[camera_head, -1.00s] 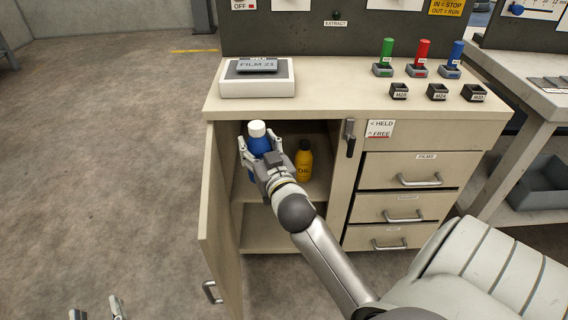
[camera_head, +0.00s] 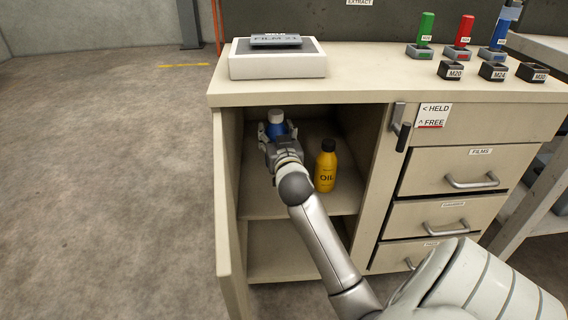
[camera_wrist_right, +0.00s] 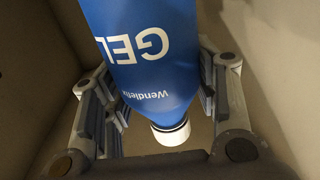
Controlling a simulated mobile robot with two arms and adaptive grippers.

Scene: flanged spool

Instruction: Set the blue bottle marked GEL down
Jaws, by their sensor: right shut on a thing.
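The blue GEL bottle (camera_head: 276,127) with a white cap is inside the open cabinet, on the left side above the upper shelf (camera_head: 300,200). My right gripper (camera_head: 273,138) reaches into the cabinet and is shut on the bottle. In the right wrist view the bottle (camera_wrist_right: 145,50) sits between the two fingers, its GEL label facing the camera. Whether its base touches the shelf is hidden by my gripper and arm. My left gripper is not in view now.
A yellow OIL bottle (camera_head: 326,168) with a black cap stands right of my arm on the same shelf. The cabinet door (camera_head: 226,220) hangs open at the left.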

